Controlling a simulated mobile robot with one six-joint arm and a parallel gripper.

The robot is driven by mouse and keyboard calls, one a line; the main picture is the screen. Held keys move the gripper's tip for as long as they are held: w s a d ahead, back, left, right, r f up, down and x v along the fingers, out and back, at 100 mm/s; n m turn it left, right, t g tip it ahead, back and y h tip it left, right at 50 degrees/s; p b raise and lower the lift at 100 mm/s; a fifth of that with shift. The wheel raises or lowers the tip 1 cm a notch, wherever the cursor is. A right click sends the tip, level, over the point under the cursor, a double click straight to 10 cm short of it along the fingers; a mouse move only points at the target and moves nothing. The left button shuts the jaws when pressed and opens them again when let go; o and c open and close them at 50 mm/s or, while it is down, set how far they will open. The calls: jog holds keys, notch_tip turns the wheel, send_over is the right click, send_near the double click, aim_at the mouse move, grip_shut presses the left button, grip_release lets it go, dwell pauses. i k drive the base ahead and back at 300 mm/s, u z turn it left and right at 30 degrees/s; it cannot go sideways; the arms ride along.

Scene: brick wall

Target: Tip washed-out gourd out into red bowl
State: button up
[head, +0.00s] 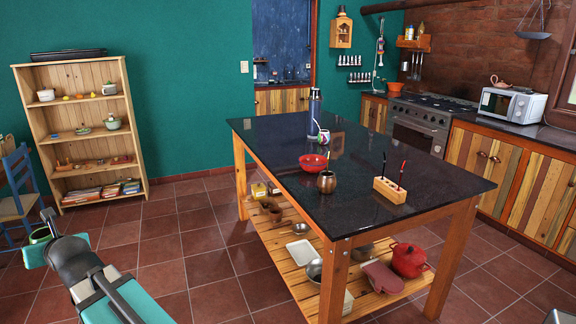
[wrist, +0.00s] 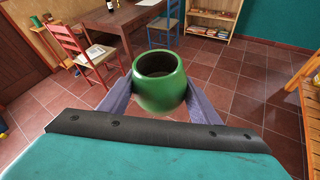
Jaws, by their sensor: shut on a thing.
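My gripper (wrist: 160,90) is shut on a green, round, open-topped gourd (wrist: 161,97), with one finger on each side of it. The gourd's mouth faces up toward the wrist camera; its inside is dark and I cannot tell what is in it. In the head view the gourd (head: 40,236) shows small at the lower left, beside my gripper and out over the floor, well away from the table. The red bowl (head: 313,162) stands on the dark table top (head: 360,165), near its left long edge. The bowl is not in the wrist view.
Near the red bowl stand a brown gourd-shaped cup (head: 326,182), a tall flask (head: 314,112) with a small cup, and a wooden block (head: 390,190) holding thin tools. A shelf (head: 85,130) and blue chair (head: 20,185) are at left. Tiled floor lies clear before the table.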

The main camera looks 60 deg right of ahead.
aim_at(311, 163)
jog(key=k, duration=1.3)
jog(key=z, duration=0.45)
jog(key=i, duration=1)
jog(key=z, duration=0.65)
jog(key=i, duration=0.8)
jog(key=z, duration=0.1)
